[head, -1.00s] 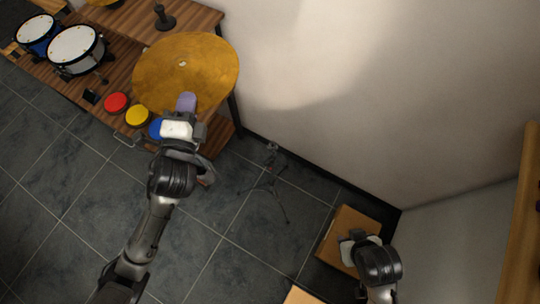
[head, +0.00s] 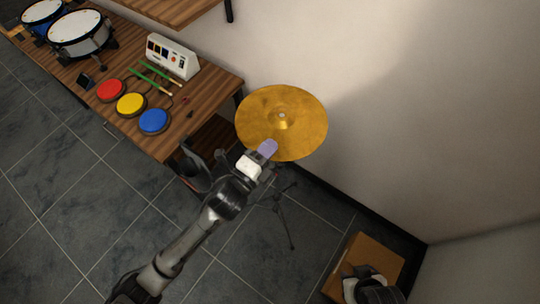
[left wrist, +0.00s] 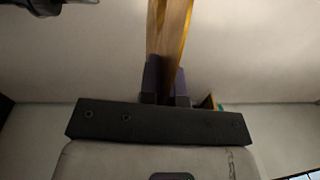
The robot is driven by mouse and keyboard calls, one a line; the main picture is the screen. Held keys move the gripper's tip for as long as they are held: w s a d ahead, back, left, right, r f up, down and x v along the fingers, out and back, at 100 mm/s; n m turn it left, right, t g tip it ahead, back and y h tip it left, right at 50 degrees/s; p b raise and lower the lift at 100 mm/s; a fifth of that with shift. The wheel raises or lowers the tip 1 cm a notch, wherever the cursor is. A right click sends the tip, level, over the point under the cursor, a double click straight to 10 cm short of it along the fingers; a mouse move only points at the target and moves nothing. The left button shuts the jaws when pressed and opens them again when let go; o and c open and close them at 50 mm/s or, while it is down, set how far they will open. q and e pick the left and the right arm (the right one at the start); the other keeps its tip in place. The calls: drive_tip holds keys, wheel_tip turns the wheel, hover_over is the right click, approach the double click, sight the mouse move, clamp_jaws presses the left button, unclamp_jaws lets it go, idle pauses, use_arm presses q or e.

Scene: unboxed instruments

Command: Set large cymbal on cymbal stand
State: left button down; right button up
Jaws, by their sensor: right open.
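The large gold cymbal (head: 283,108) is held out over the floor to the right of the wooden table, in front of the wall. My left gripper (head: 267,150) is shut on its near rim. The left wrist view shows the cymbal (left wrist: 172,30) edge-on between the two fingers (left wrist: 166,82). The dark cymbal stand (head: 290,225) stands on the tiles; its legs show below the cymbal, and its top is mostly hidden by the cymbal and my gripper. I cannot tell whether they touch. My right gripper (head: 362,280) is open at the lower right, by a wooden box.
The wooden table (head: 215,95) holds red, yellow and blue pads (head: 153,121), green sticks, a white control box (head: 172,56) and drums (head: 80,33). The wooden box (head: 375,255) stands at the lower right. The wall rises close behind the cymbal.

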use_arm(q)
drive_tip(key=shift+d+f+b, duration=0.2)
drive_tip(key=shift+f+b, duration=2.45)
drive_tip(key=shift+f, duration=0.1)
drive_tip(key=shift+f+b, duration=0.45)
drive_tip(key=shift+f, duration=0.5)
drive_tip(key=shift+f+b, duration=0.3)
drive_tip(key=shift+f, duration=0.4)
drive_tip(key=shift+f, duration=0.3)
drive_tip(key=shift+f+b, duration=0.55)
drive_tip(key=shift+f, duration=0.2)
drive_tip(key=shift+f, duration=0.35)
